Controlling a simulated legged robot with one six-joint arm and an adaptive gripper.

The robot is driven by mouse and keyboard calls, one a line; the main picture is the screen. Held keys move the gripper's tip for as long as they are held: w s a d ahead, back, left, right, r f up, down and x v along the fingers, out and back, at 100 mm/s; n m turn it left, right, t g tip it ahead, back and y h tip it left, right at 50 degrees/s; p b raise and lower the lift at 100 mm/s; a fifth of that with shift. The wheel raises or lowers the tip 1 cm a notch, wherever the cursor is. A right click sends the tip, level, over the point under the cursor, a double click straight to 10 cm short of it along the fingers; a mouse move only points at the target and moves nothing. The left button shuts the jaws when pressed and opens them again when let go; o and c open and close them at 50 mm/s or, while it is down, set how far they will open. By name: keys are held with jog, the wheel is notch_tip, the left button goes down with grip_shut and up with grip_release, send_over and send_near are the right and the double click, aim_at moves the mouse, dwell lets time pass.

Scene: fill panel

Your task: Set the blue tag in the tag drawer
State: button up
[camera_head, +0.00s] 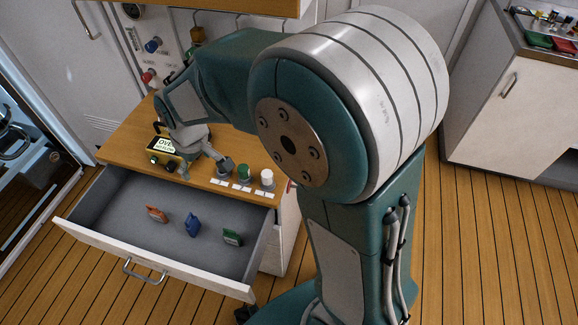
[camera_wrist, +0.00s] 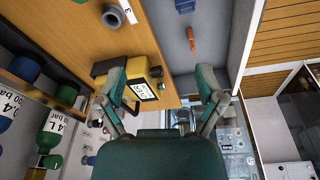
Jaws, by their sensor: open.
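The blue tag (camera_head: 193,226) lies in the open tag drawer (camera_head: 85,237), between an orange tag (camera_head: 156,214) and a green tag (camera_head: 232,237). It is apart from both and nothing holds it. My gripper (camera_head: 202,168) is open and empty above the counter, behind the drawer. In the wrist view my gripper's fingers (camera_wrist: 162,78) are spread wide with nothing between them in grasp. The blue tag (camera_wrist: 185,5) is cut by the top edge there, with the orange tag (camera_wrist: 191,40) below it in the grey drawer floor (camera_wrist: 207,22).
A yellow device with a display (camera_head: 163,146) stands on the wooden counter (camera_head: 125,150) beside my gripper. Grey, green (camera_head: 243,172) and white (camera_head: 267,177) pieces stand along the counter's front, behind small labels. A panel with knobs (camera_head: 153,45) rises behind. The drawer's front half is open above.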

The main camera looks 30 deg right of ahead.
jog(key=s+d+r+m+t, duration=0.2)
jog(key=s+d+r, duration=0.4)
jog(key=s, duration=0.3)
jog(key=s+d+r+m+t, duration=0.1)
jog(key=s+d+r+m, duration=0.3)
jog(key=s+d+r, duration=0.2)
jog(key=s+d, duration=0.2)
jog(key=s, duration=0.2)
jog(key=shift+r+m+t+h, duration=0.15)
jog(key=shift+m+t+h, duration=0.25)
